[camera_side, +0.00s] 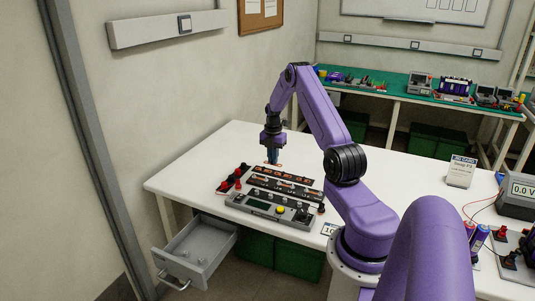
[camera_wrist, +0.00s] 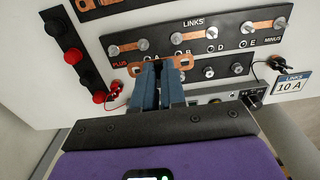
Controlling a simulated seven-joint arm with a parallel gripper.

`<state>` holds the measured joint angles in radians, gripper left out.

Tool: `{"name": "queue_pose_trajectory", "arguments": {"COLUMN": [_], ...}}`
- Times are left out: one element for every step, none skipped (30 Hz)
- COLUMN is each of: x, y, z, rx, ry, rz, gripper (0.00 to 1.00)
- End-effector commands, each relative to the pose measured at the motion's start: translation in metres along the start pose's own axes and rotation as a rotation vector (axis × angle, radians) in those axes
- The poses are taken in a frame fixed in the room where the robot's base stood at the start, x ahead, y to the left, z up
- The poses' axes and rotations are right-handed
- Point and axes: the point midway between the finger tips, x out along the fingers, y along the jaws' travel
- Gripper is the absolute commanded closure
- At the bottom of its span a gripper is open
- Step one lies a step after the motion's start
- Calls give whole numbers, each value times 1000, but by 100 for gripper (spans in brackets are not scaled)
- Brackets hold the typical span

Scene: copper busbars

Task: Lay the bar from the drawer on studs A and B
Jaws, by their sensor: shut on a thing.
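My gripper (camera_wrist: 158,66) is shut on a copper bar (camera_wrist: 181,62) with holes at its ends. In the wrist view the bar lies across the fingertips, its ends sticking out left and right. It appears just in front of the LINKS panel (camera_wrist: 231,29), near the letters A (camera_wrist: 145,57) and B (camera_wrist: 178,52). The fingers and bar hide part of the studs there, and I cannot tell the bar's height. In the side view my gripper (camera_side: 272,156) points down behind the panels. The drawer (camera_side: 196,251) stands open below the table.
Copper strips (camera_wrist: 128,47) lie on the LINKS panel. Another row of studs (camera_wrist: 208,72) is nearer the gripper. Red and black terminals (camera_wrist: 73,55) stand at the left. A grey instrument box (camera_side: 268,208) lies at the table's front. The white table (camera_side: 205,165) is clear behind the panels.

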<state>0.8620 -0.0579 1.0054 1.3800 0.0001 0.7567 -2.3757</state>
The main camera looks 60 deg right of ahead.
Motion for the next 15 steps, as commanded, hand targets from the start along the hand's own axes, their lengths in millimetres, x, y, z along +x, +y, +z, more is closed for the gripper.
{"name": "queue_pose_trajectory", "arguments": {"x": [9, 12, 16, 18, 20, 22, 24, 26, 29, 32, 34, 38, 41, 44, 48], "y": [0, 0, 0, 0, 0, 0, 0, 0, 0, 0, 0, 0, 0, 0, 0], "z": [0, 0, 0, 0, 0, 0, 0, 0, 0, 0, 0, 0, 0, 0, 0], "rx": [0, 0, 0, 1, 1, 1, 1, 1, 1, 1, 1, 1, 1, 1, 1], "ry": [1, 2, 1, 1, 0, 0, 0, 0, 0, 0, 1, 1, 1, 0, 1], "rz": [-1, -2, -2, -1, 0, 0, 0, 0, 0, 0, -1, -1, -1, 0, -1], "gripper": [100, 100, 100, 100, 100, 100, 100, 100, 100, 100, 100, 100, 100, 100, 100]}}
